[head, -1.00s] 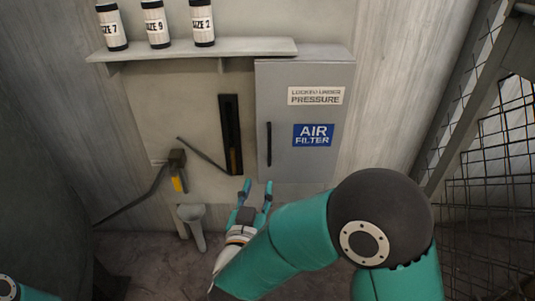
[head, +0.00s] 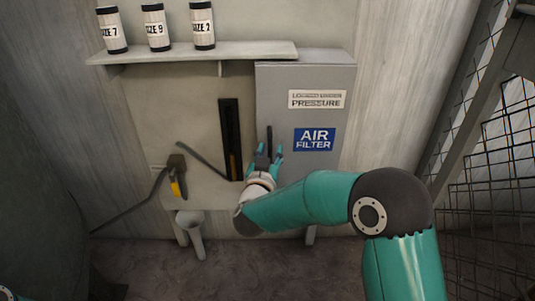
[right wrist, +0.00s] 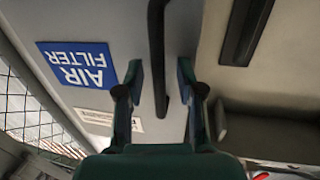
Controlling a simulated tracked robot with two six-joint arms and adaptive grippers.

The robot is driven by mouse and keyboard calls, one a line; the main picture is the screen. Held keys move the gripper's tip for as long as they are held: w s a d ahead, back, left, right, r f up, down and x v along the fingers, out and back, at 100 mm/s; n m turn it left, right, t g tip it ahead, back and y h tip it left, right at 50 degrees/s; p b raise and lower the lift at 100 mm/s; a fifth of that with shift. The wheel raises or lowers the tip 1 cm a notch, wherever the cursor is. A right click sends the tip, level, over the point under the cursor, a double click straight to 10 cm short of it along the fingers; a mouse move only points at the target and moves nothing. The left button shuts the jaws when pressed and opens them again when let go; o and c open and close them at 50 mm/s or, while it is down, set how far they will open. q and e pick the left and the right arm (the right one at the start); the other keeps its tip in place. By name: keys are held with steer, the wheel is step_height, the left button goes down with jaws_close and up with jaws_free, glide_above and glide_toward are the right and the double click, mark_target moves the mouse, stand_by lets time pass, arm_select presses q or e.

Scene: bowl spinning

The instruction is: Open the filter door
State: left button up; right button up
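The filter door (head: 315,110) is a grey cabinet front with a blue AIR FILTER label (head: 314,139) and a white PRESSURE sign (head: 317,99). It looks closed. Its black vertical handle (head: 269,138) is near the left edge. My right gripper (head: 267,150) is open at the handle's lower part, which it partly hides. In the right wrist view the handle (right wrist: 158,60) runs down between the two open fingers (right wrist: 160,85), with a gap on each side. My left gripper is not in view; only a bit of teal arm shows at the lower left corner.
A black slot (head: 230,138) with a lever is left of the cabinet. A shelf (head: 190,52) above it holds canisters (head: 155,28). A grey funnel-like piece (head: 192,230) and a yellow-and-black handled part (head: 178,176) are lower left. A mesh fence (head: 495,170) stands at the right.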

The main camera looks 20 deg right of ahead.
jaws_close()
stand_by(0.3)
